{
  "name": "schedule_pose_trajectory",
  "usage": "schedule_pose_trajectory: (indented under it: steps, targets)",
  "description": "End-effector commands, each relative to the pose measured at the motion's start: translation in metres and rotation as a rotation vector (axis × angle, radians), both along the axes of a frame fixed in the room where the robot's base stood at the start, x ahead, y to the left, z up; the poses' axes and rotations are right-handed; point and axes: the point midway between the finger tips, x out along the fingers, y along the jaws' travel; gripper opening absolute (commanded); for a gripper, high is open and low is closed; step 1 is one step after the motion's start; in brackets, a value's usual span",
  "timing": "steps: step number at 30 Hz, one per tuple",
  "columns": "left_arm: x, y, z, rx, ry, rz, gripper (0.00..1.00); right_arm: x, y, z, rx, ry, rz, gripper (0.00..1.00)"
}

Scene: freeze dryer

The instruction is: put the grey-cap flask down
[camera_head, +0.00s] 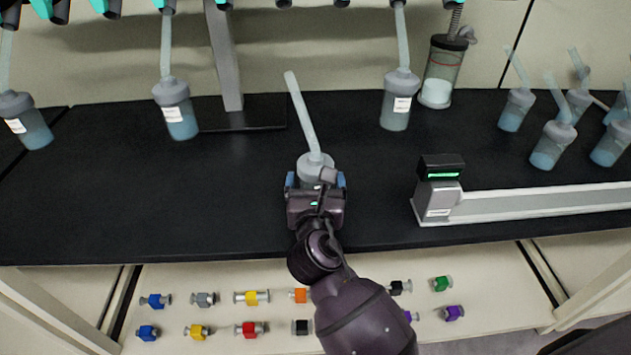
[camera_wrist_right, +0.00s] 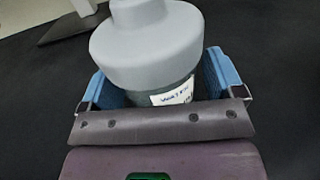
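The grey-cap flask (camera_head: 315,166) is in the middle of the head view, near the front part of the black bench top. It has a grey cap, a clear tube leaning up to the left, and a white label that shows in the right wrist view (camera_wrist_right: 174,95). My right gripper (camera_head: 316,182) comes in from the front, its blue fingers on either side of the flask body and appearing shut on it. The gripper hides the flask's lower part, so I cannot tell whether its base touches the bench. My left gripper is not in view.
A balance-like device with a green display (camera_head: 441,180) and a long rail (camera_head: 540,203) lie to the right. Other flasks (camera_head: 177,110) (camera_head: 396,105) hang or stand behind. Several flasks (camera_head: 553,140) stand at the right. Bench (camera_head: 130,205) left of the gripper is clear.

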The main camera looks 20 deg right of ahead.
Motion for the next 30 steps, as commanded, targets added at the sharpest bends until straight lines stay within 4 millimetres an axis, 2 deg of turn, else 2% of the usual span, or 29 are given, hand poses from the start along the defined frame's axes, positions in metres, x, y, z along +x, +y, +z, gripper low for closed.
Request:
schedule_pose_trajectory:
  steps: [11,17,30]
  targets:
    - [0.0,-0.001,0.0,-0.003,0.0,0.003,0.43,-0.001,0.0,0.004,0.001,0.0,0.0,0.9]
    - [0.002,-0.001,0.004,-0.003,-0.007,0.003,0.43,-0.024,0.009,0.004,0.001,0.001,0.0,0.9]
    - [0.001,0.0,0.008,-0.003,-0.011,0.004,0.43,-0.094,0.035,0.003,-0.001,0.001,0.0,0.9]
